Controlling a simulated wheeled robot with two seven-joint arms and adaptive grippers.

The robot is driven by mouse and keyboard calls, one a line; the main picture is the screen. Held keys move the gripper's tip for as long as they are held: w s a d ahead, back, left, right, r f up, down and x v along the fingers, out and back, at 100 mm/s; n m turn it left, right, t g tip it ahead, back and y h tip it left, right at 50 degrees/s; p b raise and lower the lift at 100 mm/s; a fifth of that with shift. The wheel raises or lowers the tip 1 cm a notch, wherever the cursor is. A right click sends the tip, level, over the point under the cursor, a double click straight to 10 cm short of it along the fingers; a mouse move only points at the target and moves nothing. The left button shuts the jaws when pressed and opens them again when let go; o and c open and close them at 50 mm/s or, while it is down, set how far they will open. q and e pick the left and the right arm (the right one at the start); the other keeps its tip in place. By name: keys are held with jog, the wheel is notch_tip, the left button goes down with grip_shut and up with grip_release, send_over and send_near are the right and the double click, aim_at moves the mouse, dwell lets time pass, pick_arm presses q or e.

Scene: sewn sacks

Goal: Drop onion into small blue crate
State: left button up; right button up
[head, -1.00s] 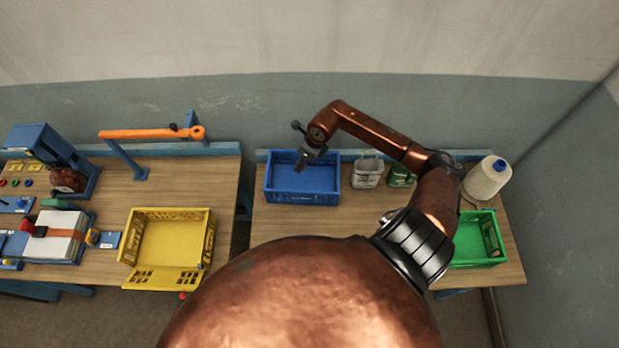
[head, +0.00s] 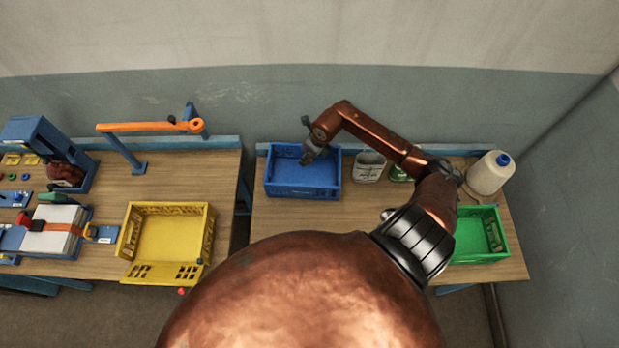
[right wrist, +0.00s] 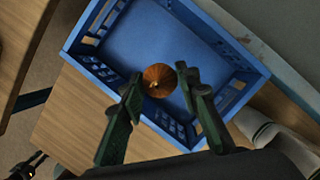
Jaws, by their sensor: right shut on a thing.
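The onion (right wrist: 158,80) is brown and round and shows in the right wrist view between the fingertips of my right gripper (right wrist: 159,90). The gripper is shut on it. The blue crate (right wrist: 103,72) lies beneath, with its empty floor in view behind the onion. In the head view the blue crate (head: 302,190) stands at the left end of the right table, and my right gripper (head: 308,157) is over its back part. The onion cannot be made out in the head view. My left gripper is not in view.
A clear container (head: 369,167) and a white jug with a blue cap (head: 489,173) stand right of the blue crate. A green crate (head: 481,236) is at the right. A yellow crate (head: 166,236) sits on the left table, across a gap.

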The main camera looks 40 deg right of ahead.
jog(key=o, duration=1.1)
jog(key=shift+w, duration=0.1)
jog(key=shift+r, duration=0.1)
jog(key=v, duration=1.2)
